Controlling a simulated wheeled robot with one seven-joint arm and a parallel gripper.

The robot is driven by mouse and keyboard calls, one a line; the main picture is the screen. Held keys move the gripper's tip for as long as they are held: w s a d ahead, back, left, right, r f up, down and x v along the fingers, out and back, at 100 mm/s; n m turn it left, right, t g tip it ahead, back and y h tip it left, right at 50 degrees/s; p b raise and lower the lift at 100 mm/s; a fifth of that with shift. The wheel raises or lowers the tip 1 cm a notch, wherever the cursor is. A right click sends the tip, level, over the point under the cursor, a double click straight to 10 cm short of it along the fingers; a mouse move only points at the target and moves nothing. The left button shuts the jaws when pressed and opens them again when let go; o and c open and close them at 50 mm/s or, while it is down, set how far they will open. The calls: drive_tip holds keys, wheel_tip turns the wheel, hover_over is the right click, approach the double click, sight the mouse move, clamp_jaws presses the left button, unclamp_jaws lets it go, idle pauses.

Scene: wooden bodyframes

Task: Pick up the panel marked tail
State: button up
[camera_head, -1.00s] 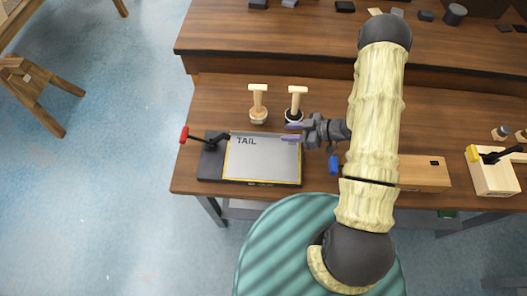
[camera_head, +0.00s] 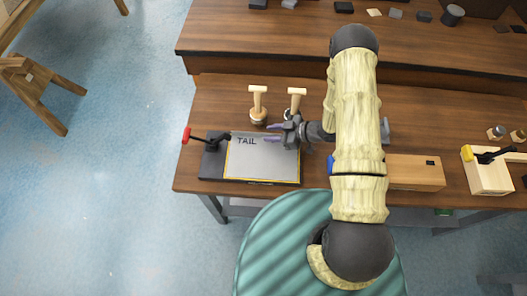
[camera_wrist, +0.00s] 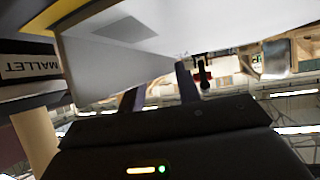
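The grey panel marked TAIL (camera_head: 258,163) lies in a dark fixture (camera_head: 210,167) with a yellow edge, on the wooden workbench. My gripper (camera_head: 269,132) is over the panel's upper right part, with its fingers pointing left near the TAIL lettering. In the wrist view, the panel's pale surface (camera_wrist: 125,45) fills the upper part. My gripper (camera_wrist: 160,90) shows there with its two fingers apart and nothing visible between them. I cannot tell whether the fingers touch the panel.
Two mallets (camera_head: 258,103) (camera_head: 296,102) stand just behind the panel, close to my gripper. A red-handled clamp (camera_head: 200,138) is at the fixture's left. A wooden block (camera_head: 415,172) lies to the right, and a yellow-tipped clamp block (camera_head: 487,170) further right. A green striped round surface (camera_head: 275,235) is in front.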

idle(0.4)
clamp_jaws()
drive_tip(key=shift+r, duration=0.2)
